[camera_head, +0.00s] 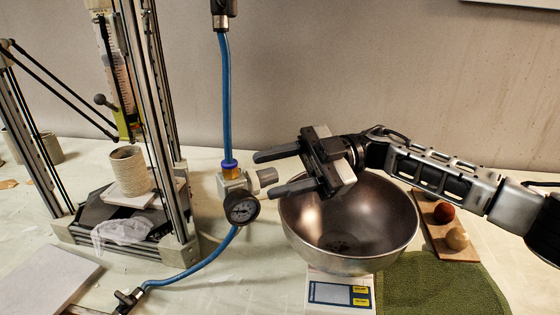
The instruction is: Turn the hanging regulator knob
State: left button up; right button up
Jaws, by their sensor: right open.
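The regulator (236,186) hangs on a blue hose left of centre, with a round dark pressure gauge (241,207) at its lower front. Its grey knob (267,176) sticks out to the right. My right gripper (262,174) comes in from the right and is open. One dark finger is above the knob and the other below it, so the knob appears between the fingertips. I cannot tell whether either finger touches it. My left gripper is not in view.
A metal bowl (390,240) stands on a scale (340,293) below my right gripper. A delta clay printer (172,200) with a clay cylinder (129,171) stands at left. A wooden board (437,215) with balls and a green mat (440,287) lie at right.

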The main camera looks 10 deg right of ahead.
jog(key=s+a+r+b, duration=0.2)
jog(key=s+r, duration=1)
jog(key=s, duration=0.2)
jog(key=shift+r, duration=0.3)
jog(key=shift+w, duration=0.1)
